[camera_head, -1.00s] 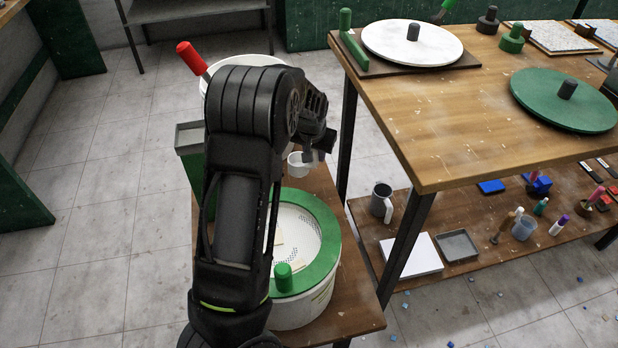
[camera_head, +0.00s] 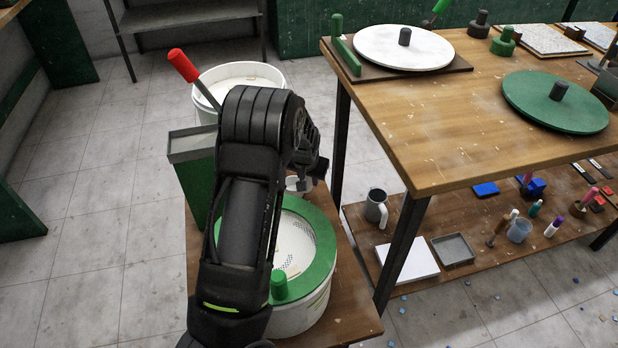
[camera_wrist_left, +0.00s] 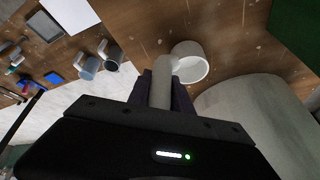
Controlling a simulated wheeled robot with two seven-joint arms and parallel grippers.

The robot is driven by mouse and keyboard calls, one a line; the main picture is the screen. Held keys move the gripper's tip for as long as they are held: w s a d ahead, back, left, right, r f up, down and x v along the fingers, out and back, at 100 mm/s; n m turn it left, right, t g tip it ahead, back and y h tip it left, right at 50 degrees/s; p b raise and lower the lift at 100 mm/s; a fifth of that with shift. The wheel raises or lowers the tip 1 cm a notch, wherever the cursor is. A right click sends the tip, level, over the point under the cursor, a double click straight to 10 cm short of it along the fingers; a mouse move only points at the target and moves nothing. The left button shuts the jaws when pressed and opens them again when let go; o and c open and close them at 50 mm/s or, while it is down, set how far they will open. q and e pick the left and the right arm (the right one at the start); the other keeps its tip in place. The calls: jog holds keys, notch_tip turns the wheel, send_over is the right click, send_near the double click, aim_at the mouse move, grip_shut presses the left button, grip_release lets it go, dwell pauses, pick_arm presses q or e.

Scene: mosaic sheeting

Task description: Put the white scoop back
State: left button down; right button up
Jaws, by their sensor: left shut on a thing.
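My left gripper (camera_head: 308,172) is shut on the handle of the white scoop (camera_head: 292,184), just behind the green-rimmed white drum. In the head view my arm and gripper hide most of the scoop; a bit of its cup shows. In the left wrist view, the scoop's pale handle stands between the dark fingers (camera_wrist_left: 160,92), and its round cup (camera_wrist_left: 190,64) appears over the small wooden table (camera_wrist_left: 222,25). I cannot tell whether the cup touches the tabletop. My right gripper is not in view.
The green-rimmed drum (camera_head: 318,228) stands in front, with a green knob (camera_head: 279,287). A green bin (camera_head: 193,178) and a white bucket (camera_head: 262,75) with a red-handled tool (camera_head: 183,66) are to the left and behind. The large workbench (camera_head: 440,130) stands to the right.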

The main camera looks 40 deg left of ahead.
pick_arm(q)
jog(key=shift+f, duration=0.2)
jog(key=c, duration=1.1)
grip_release()
jog(key=shift+r, duration=0.1)
jog(key=shift+c, duration=0.2)
jog(key=shift+r, duration=0.1)
jog(key=shift+r, duration=0.2)
jog(key=p+v, duration=0.1)
jog(key=v, duration=1)
jog(key=shift+s+r+p, duration=0.25)
jog(key=shift+r+p, duration=0.05)
jog(key=shift+p, duration=0.1)
